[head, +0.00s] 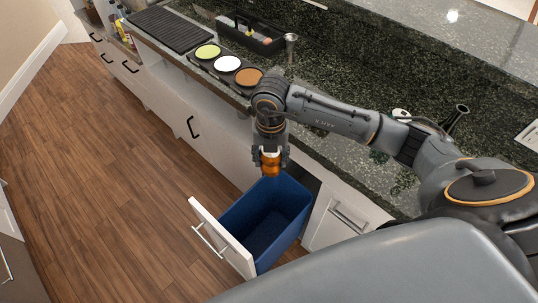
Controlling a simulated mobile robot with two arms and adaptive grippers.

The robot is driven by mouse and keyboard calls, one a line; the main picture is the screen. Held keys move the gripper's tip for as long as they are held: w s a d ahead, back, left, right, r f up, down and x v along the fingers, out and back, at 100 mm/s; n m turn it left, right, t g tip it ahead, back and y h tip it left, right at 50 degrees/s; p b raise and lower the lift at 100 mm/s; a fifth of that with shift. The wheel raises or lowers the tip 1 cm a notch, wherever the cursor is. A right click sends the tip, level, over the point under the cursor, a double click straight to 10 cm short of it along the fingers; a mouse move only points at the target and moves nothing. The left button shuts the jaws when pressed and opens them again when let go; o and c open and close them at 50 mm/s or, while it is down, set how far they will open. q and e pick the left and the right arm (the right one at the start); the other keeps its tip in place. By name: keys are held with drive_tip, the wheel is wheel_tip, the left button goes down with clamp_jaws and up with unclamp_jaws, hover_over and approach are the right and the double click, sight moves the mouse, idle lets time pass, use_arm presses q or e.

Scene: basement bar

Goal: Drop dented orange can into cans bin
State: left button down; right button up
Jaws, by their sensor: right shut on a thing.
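The dented orange can (270,163) is held in my right gripper (270,158), which points down and is shut on it. The can hangs above the back edge of a blue bin (306,208), apart from the bin floor. The bin stands in a pulled-out white drawer (222,236), and the part of its inside that I see looks empty. I see no label on the bin. My left gripper is not in view.
The dark granite counter (335,142) runs behind the bin. On it are a tray with green, white and orange round pieces (228,63), a black caddy (250,36) and a dark ribbed mat (168,29). Open wood floor (100,170) lies left of the drawer.

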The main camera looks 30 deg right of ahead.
sight(270, 168)
wheel_tip(270, 168, down, 6)
drive_tip(key=b, duration=0.4)
drive_tip(key=shift+r, duration=0.15)
drive_tip(key=o, duration=0.9)
drive_tip(key=shift+r, duration=0.25)
wheel_tip(270, 168, up, 12)
drive_tip(key=shift+f, duration=0.2)
